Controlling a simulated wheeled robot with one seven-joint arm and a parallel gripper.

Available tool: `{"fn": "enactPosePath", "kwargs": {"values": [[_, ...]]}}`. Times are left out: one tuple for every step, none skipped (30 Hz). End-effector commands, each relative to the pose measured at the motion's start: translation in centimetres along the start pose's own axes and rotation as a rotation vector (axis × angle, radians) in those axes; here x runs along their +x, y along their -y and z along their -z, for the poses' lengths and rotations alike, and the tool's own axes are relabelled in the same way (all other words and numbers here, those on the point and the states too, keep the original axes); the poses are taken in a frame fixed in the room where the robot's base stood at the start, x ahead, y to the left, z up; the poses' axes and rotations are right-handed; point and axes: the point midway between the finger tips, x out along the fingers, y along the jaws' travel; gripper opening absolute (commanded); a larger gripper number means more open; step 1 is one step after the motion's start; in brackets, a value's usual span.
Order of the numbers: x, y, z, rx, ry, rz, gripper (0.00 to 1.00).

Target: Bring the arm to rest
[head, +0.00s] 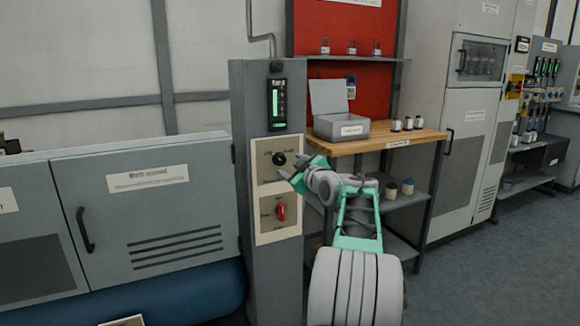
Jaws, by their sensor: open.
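My gripper (299,172) is open, with grey and green fingers, at the end of my arm in the head view. It is in front of the right edge of a grey control column, close to a beige panel (265,160) with a black knob (279,159). The fingers appear empty, and I cannot tell whether they touch the panel. Below is a second beige panel with a red switch handle (281,212).
The grey column (272,282) carries a green-lit display (275,103). On its left is a grey cabinet (150,215) with a handle. On its right, a wooden bench (420,137) holds an open grey box (340,128) and small jars. Free floor (490,270) lies at the right.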

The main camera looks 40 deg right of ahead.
Motion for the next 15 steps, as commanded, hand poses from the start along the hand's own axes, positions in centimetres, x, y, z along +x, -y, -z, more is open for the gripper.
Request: {"fn": "enactPosePath", "kwargs": {"values": [[0.0,0.0,0.0,0.000,0.000,0.000,0.58],[0.0,0.0,0.0,0.000,0.000,0.000,0.58],[0.0,0.0,0.1,0.000,0.000,0.000,0.58],[0.0,0.1,0.3,0.001,0.001,0.003,0.58],[0.0,0.2,0.8,0.004,0.003,0.008,0.58],[0.0,0.6,1.9,0.013,0.011,0.023,0.58],[-0.1,1.2,3.1,0.023,0.021,0.040,0.58],[-0.2,2.1,4.5,0.036,0.037,0.063,0.58],[-0.5,3.6,6.7,0.060,0.065,0.102,0.58],[-0.9,5.1,8.6,0.082,0.092,0.138,0.58],[-1.6,6.7,10.5,0.105,0.124,0.175,0.58],[-2.8,9.1,13.0,0.137,0.174,0.229,0.58],[-3.9,11.0,14.7,0.160,0.214,0.267,0.58],[-5.2,12.9,16.1,0.183,0.259,0.305,0.58],[-7.3,15.1,18.0,0.210,0.317,0.350,0.58]]}}
